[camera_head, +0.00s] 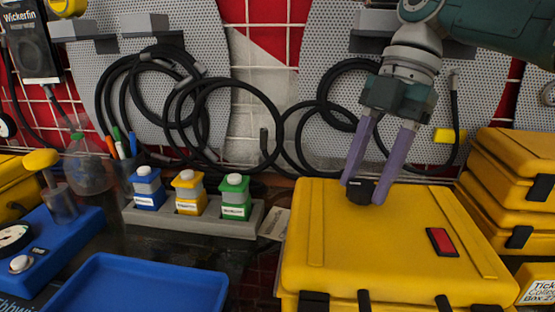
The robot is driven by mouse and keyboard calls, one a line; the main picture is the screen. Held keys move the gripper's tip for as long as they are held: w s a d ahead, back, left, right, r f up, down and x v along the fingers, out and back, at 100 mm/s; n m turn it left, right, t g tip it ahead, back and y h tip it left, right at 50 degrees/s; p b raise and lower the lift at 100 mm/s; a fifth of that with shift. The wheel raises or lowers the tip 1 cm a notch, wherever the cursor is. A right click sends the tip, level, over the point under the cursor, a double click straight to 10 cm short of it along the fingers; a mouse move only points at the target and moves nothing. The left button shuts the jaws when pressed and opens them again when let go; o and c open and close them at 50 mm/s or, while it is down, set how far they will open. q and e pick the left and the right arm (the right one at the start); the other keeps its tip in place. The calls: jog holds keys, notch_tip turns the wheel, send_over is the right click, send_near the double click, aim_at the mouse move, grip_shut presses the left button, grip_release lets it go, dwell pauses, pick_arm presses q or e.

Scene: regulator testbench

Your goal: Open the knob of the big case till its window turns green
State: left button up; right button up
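The big yellow case (350,255) lies closed on the bench at the right front. Its black knob (360,192) sits on the lid near the back. Its small window (441,242) on the lid shows red. My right gripper (366,194) comes down from the upper right, with its purple fingers on either side of the knob. The fingers are spread about the knob's width and seem to touch it, one at its left and one at its right. Part of the knob is hidden by the fingers. My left gripper is not in view.
Stacked yellow cases (510,190) stand close at the right. A grey rack (190,222) with blue, yellow and green bottles stands left of the case. A blue tray (135,285) is at the front. Black hoses (220,85) hang on the back wall.

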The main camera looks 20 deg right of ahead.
jog(key=o, duration=0.4)
jog(key=v, duration=0.7)
jog(key=shift+d+r, duration=0.1)
jog(key=shift+r, duration=0.1)
